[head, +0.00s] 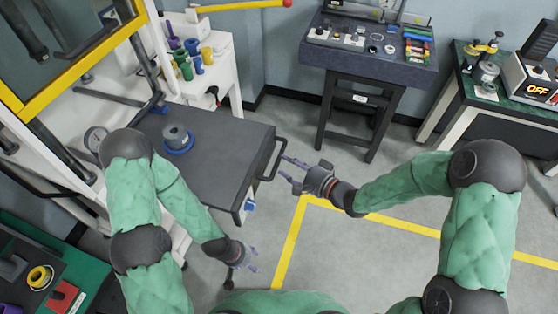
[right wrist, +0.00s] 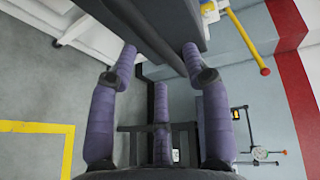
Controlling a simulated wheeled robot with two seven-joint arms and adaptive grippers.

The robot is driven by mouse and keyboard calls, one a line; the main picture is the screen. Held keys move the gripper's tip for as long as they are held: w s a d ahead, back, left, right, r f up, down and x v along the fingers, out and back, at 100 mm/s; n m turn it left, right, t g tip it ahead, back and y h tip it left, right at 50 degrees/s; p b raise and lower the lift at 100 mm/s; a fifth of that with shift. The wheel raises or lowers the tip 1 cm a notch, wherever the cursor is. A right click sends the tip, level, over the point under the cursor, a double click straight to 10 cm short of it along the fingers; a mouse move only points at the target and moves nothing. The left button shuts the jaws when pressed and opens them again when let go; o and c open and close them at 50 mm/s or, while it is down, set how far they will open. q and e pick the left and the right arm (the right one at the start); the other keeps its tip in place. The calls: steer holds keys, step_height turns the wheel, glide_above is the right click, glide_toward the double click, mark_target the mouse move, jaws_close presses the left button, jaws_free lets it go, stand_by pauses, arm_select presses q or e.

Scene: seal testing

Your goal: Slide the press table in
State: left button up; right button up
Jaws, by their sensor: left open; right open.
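The press table (head: 228,150) is a dark grey slab pulled out from the press at the left in the head view. A grey round part on a blue ring (head: 178,138) sits on it. A black handle (head: 273,160) is on its right edge. My right gripper (head: 287,170) is open just right of the handle. In the right wrist view its purple fingers (right wrist: 160,75) are spread below a dark bar, and I cannot tell whether they touch it. My left gripper (head: 256,258) is open and empty over the floor, below the table's front corner.
The yellow-framed press guard (head: 75,60) stands at the upper left. A white cart (head: 222,75) with coloured cylinders is behind the table. A dark bench (head: 370,60) is at the back, and a green-topped table (head: 475,85) at the right. The middle floor is clear.

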mark_target(279, 159)
steer(key=shift+b+x, duration=0.65)
steer(key=shift+x, duration=1.75)
jaws_close()
